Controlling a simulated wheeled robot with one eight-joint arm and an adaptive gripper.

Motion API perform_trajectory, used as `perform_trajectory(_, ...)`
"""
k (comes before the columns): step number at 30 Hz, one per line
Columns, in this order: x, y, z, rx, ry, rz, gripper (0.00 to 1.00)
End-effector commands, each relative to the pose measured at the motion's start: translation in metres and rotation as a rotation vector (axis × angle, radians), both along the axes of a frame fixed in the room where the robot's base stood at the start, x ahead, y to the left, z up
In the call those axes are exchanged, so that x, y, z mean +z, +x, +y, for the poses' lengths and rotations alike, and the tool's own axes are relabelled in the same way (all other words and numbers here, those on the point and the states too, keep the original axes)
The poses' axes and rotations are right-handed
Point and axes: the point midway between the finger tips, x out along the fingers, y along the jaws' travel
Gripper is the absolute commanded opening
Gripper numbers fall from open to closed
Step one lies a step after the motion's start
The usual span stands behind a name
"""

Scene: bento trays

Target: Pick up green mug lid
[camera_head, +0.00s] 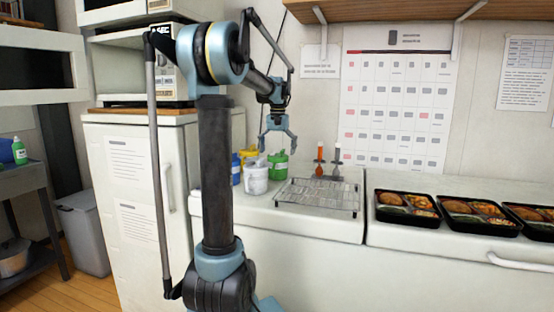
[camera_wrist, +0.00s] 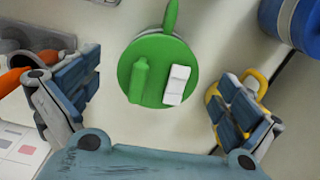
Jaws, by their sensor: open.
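The green mug (camera_head: 278,165) stands on the white counter by the wall in the head view. In the wrist view its round green lid (camera_wrist: 157,52) lies near the upper middle, with a raised green grip and a small white block or label on top. My gripper (camera_head: 278,146) is above the green mug, pointing down. In the wrist view my gripper (camera_wrist: 160,90) is open, with one finger on each side of the lid and gaps between them. The fingers hold nothing. The mug's body is mostly hidden under the lid in the wrist view.
A white container (camera_head: 256,178), a blue container (camera_head: 235,169) and a yellow one (camera_head: 249,153) crowd the mug's left. A wire rack (camera_head: 318,196) and orange-topped and grey-topped items stand to its right. Bento trays (camera_head: 407,214) line the right counter.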

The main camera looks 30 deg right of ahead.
Motion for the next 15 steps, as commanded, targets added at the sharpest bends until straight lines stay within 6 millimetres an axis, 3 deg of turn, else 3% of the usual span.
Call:
perform_trajectory(6, -0.0004, 0.0005, 0.0005, 0.001, 0.0, 0.0, 1.0)
perform_trajectory(12, -0.0002, 0.0006, 0.0008, 0.001, 0.0, 0.0, 0.54)
perform_trajectory(15, -0.0005, 0.0007, 0.0011, 0.002, 0.0, 0.0, 0.46)
